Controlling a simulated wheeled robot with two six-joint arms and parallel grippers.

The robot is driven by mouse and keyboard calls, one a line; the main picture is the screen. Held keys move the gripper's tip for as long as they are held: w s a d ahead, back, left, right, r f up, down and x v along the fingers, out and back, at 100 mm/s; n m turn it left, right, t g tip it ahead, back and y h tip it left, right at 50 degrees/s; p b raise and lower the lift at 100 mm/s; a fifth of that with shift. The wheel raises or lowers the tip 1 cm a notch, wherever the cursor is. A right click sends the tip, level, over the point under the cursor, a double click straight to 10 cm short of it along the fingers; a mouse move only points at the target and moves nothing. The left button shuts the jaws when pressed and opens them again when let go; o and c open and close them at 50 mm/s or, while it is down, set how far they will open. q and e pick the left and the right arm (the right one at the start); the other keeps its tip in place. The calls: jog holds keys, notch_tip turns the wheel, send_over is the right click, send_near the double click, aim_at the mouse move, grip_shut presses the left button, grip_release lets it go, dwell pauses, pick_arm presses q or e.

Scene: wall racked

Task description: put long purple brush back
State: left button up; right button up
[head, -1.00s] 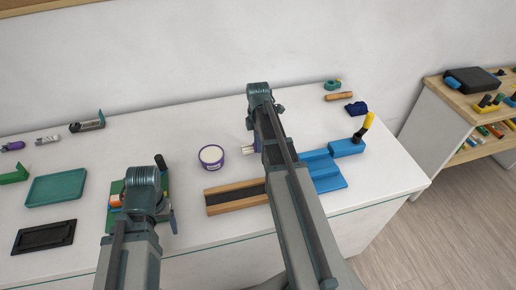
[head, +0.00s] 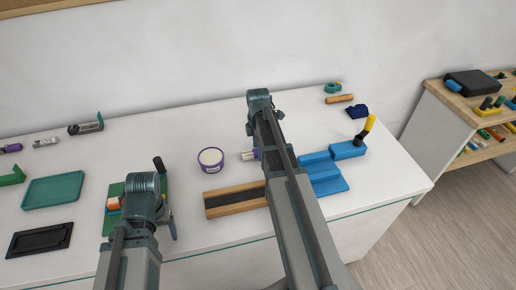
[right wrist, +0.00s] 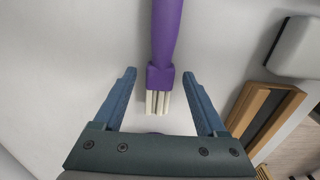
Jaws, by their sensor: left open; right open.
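The long purple brush (right wrist: 166,40) lies on the white table. In the right wrist view its purple handle runs up out of the picture and its pale bristles (right wrist: 158,102) point back at my gripper. My right gripper (right wrist: 159,74) is open, with a blue finger on each side of the bristle end, not touching it. In the head view the bristles (head: 247,155) show just left of my right arm, which hides the handle and the right gripper. My left gripper is open, mostly hidden under its arm near a green stand (head: 166,190).
A purple-and-white tub (head: 211,160) stands left of the brush. A wooden tray with a dark strip (head: 222,202) lies in front, beside blue blocks (head: 347,149). A teal tray (head: 53,191) and black tray (head: 41,239) lie at left. The table behind the brush is clear.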

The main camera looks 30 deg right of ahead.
aim_at(256, 152)
pick_arm(q)
jog(key=shift+f, duration=0.1)
notch_tip(256, 152, up, 14)
jog(key=p, duration=1.3)
jog(key=shift+p, duration=0.4)
pick_arm(e)
notch_tip(256, 152, up, 14)
jog(key=shift+a+f, duration=0.15)
jog(key=shift+a, duration=0.1)
pick_arm(q)
jog(key=shift+f, duration=0.1)
pick_arm(e)
jog(key=s+a+m+h, duration=0.1)
jog(key=s+a+m, duration=0.65)
jog(key=a, duration=0.65)
jog(key=s+a+m, duration=0.4)
jog(key=s+a, duration=0.6)
jog(key=a, duration=0.4)
pick_arm(q)
notch_tip(256, 152, down, 10)
jog(key=b, duration=1)
jog(key=shift+f, duration=0.1)
pick_arm(e)
jog(key=f, duration=1)
jog(key=shift+w, duration=0.25)
jog(key=shift+r, duration=0.1)
